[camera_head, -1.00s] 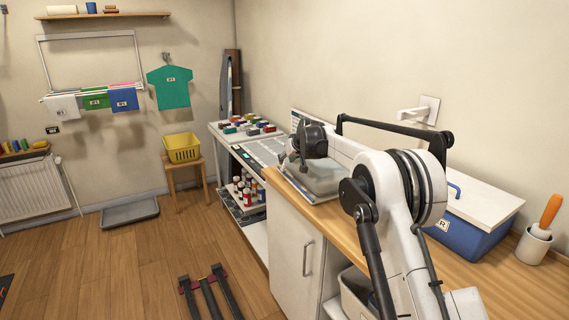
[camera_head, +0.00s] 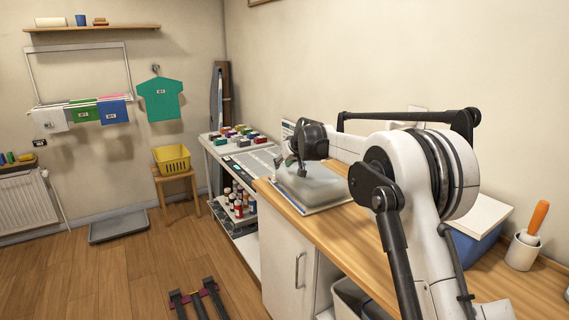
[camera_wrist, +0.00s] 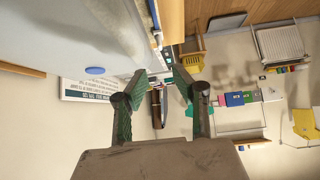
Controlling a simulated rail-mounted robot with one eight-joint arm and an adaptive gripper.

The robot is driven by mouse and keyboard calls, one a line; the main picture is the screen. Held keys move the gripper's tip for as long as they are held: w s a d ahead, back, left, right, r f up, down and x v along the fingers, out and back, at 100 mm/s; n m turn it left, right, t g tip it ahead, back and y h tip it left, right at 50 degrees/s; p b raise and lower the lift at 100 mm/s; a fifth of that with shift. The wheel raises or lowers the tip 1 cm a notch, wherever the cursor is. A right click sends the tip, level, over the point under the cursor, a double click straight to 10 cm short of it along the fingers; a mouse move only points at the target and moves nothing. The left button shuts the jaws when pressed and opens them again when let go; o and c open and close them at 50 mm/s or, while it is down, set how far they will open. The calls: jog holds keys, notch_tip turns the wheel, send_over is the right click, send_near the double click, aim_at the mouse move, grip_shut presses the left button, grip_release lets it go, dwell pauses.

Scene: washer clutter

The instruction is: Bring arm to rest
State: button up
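My gripper (camera_head: 287,163) is at the end of my white and black arm, above the left part of the wooden counter (camera_head: 375,250). In the head view it is small and partly hidden by the wrist. In the wrist view the two fingers with green pads of my gripper (camera_wrist: 160,76) stand apart, with nothing between them. A grey translucent tray-like thing (camera_head: 318,188) lies on the counter just under and beside the gripper; I cannot tell whether they touch.
A blue box with a white lid (camera_head: 483,216) is partly behind my arm. A cup (camera_head: 523,251) with an orange-handled tool stands to its right. A shelf unit (camera_head: 232,158) with several small blocks is beyond the counter. A yellow basket (camera_head: 172,158) sits on a stool.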

jog(key=s+d+r+m+h, duration=0.1)
jog(key=s+d+r, duration=0.35)
jog(key=s, duration=0.55)
jog(key=s+d+r+m, duration=0.1)
jog(key=s+d+r, duration=0.4)
jog(key=s, duration=0.5)
jog(key=s+d+r+m+h, duration=0.1)
jog(key=s+d+r, duration=0.2)
jog(key=s+d, duration=0.45)
jog(key=s+d+f+m, duration=0.1)
jog(key=s+f, duration=0.3)
jog(key=s, duration=0.7)
jog(key=s+d+f+m+h, duration=0.1)
jog(key=s+d+f, duration=0.3)
jog(key=s, duration=0.8)
jog(key=s+d+f+m+h, duration=0.1)
jog(key=s+d+f, duration=0.2)
jog(key=s, duration=0.8)
jog(key=shift+s+f+g, duration=0.3)
jog(key=shift+s+f, duration=0.1)
jog(key=shift+f, duration=0.5)
